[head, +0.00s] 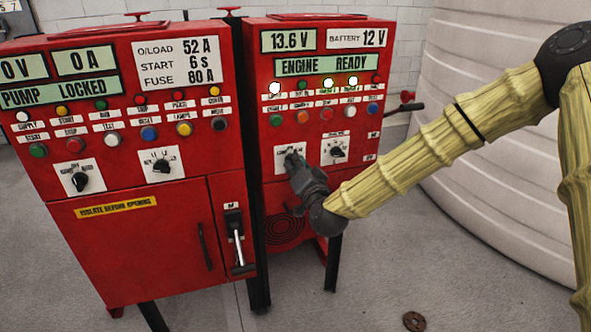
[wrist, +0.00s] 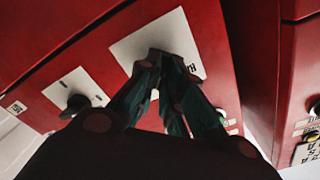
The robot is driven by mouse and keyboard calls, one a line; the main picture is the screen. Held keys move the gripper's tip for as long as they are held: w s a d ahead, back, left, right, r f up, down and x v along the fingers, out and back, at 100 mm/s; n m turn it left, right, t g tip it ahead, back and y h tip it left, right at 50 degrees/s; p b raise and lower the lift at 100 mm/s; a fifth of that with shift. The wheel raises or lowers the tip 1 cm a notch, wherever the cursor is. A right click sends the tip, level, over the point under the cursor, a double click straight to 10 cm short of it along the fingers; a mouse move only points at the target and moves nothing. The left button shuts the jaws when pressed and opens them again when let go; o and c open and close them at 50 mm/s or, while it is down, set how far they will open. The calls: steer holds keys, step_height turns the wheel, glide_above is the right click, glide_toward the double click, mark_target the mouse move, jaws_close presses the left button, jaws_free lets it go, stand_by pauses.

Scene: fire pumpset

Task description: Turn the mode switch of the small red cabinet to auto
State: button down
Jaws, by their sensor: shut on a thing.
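The small red cabinet (head: 350,187) is on the right in the head view, with "ENGINE READY" on its display. Its left switch has a white plate (head: 280,152), which also shows in the wrist view (wrist: 188,30). My gripper (head: 292,160) is at this plate. In the wrist view its fingers (wrist: 165,60) converge and are shut on the switch knob. The knob is hidden behind the fingers, so I cannot tell its position. The plate's lettering is mostly covered or too small to read.
A second black switch (head: 336,151) is to the right on the same cabinet. Lamps and buttons run above. The larger red cabinet (head: 130,240) stands close on the left. A pale ribbed tank (head: 490,190) stands at right.

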stand_by(0.4)
steer(key=c, duration=1.6)
jaws_free()
steer(key=shift+o, duration=0.2)
steer(key=shift+s, duration=0.15)
steer(key=v, duration=1.1)
steer(key=shift+s+d, duration=0.25)
steer(key=shift+s, duration=0.05)
